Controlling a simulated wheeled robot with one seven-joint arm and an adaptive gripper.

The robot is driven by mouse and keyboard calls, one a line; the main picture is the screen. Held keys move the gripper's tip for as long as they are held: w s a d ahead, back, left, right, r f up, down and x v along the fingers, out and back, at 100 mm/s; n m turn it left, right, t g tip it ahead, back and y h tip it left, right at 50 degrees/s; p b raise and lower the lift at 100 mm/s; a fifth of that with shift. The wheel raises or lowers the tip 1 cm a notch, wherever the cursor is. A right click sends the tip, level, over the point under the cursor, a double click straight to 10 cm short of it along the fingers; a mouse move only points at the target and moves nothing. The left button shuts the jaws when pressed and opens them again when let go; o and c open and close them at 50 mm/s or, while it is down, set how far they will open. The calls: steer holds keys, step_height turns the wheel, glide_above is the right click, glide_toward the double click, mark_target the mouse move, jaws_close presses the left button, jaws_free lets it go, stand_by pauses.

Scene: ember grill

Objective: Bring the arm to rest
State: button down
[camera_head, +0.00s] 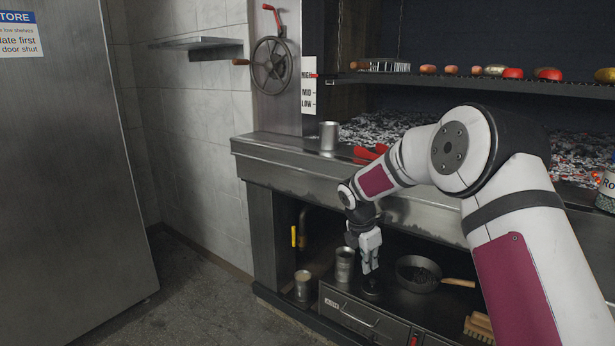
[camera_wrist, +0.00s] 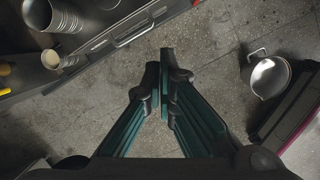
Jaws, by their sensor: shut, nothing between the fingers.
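My gripper (camera_head: 370,262) hangs at the end of my white and maroon arm in the head view, pointing down in front of the grill's lower shelf. Its fingers are together and empty. In the wrist view my gripper (camera_wrist: 164,88) shows two dark green fingers meeting at the tips, with bare stone floor beyond them. The arm reaches across the grill front from the right, bent at the elbow.
A drawer (camera_head: 362,314) and metal cups (camera_head: 345,264) are close to my gripper. A pan (camera_head: 418,274) and a brush (camera_head: 480,326) lie to the right. A pot (camera_wrist: 268,76) stands on the floor. Floor (camera_head: 215,290) at the left is clear.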

steer(key=s+d+r+m+g, duration=0.1)
steer(key=s+d+r+m, duration=0.1)
steer(key=s+r+m, duration=0.65)
steer(key=s+d+r+m, duration=0.2)
steer(key=s+r+m, duration=0.1)
steer(key=s+r, duration=1.1)
steer(key=s+a+f+m+y, duration=0.15)
steer(key=s+m, duration=0.45)
steer(key=s, duration=1)
steer(key=s+f+m+y, duration=0.15)
steer(key=s+m, duration=0.45)
steer(key=s, duration=1)
step_height(320, 180, up, 35)
steer(key=t+p, duration=0.3)
steer(key=p, duration=3.1)
steer(key=shift+w+d+r, duration=0.15)
steer(key=shift+w+d, duration=0.05)
steer(key=shift+w, duration=0.2)
steer(key=shift+n, duration=0.25)
